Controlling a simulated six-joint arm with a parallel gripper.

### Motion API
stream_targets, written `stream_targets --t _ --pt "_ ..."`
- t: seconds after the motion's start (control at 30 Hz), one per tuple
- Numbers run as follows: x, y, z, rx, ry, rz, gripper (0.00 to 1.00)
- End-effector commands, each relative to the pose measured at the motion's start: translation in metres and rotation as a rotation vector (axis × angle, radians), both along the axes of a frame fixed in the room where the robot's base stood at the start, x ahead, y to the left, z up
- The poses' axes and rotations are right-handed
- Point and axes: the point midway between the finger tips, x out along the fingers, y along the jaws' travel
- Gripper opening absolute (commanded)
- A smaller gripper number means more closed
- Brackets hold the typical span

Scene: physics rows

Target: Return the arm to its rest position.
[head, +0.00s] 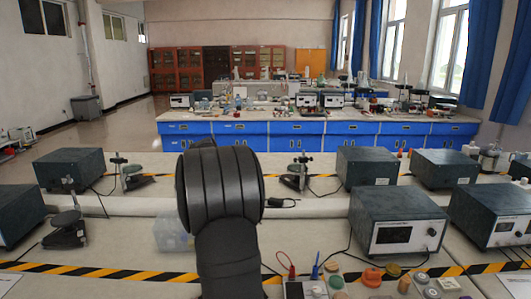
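My dark, ribbed arm stands upright in the middle of the head view, its thick rounded part at the top. My gripper does not show; it is out of view or hidden by the arm. Whether it holds anything cannot be seen. The arm covers part of the bench (120,255) behind it.
Grey instrument boxes stand at the right (398,225) and left (70,167). A clear container (172,236) is partly hidden behind my arm. Several small coloured pieces, one an orange disc (371,278), lie lower right, near red (287,266) and blue (314,267) leads.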

Motion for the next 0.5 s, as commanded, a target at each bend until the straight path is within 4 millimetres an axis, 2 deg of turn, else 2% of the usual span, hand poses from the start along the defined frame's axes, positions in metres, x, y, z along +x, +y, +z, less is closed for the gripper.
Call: stream_targets --t 0.03,0.5 --pt "-0.003 0.003 0.011 0.001 -0.004 0.001 0.49" --pt "-0.033 0.023 0.098 0.001 -0.003 0.001 0.49"
